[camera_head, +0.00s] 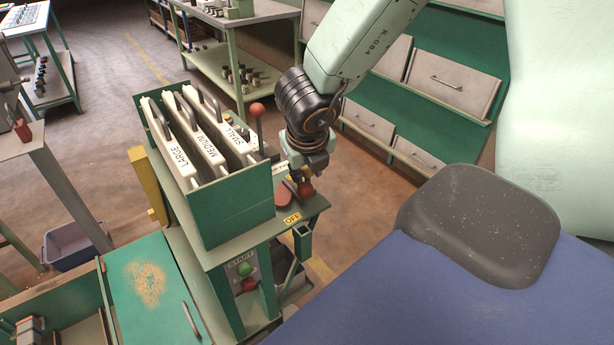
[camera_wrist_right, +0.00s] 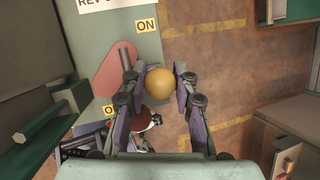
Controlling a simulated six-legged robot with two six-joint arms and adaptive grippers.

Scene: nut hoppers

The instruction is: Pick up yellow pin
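The yellow pin shows as a round yellow knob (camera_wrist_right: 160,84) in the right wrist view, at the edge of the green-grey machine shelf; its stem is hidden. My right gripper (camera_wrist_right: 161,72) has its two fingers on either side of the knob, spread wider than it, with a small gap on the right. My left gripper is not in view.
A green rack (camera_head: 228,207) holds white plates marked LARGE, MEDIUM and SMALL, left of my right gripper. A lever with a red ball (camera_head: 257,110) stands behind it. A flat red piece (camera_wrist_right: 116,74) lies on the shelf. START controls (camera_head: 245,269) sit below.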

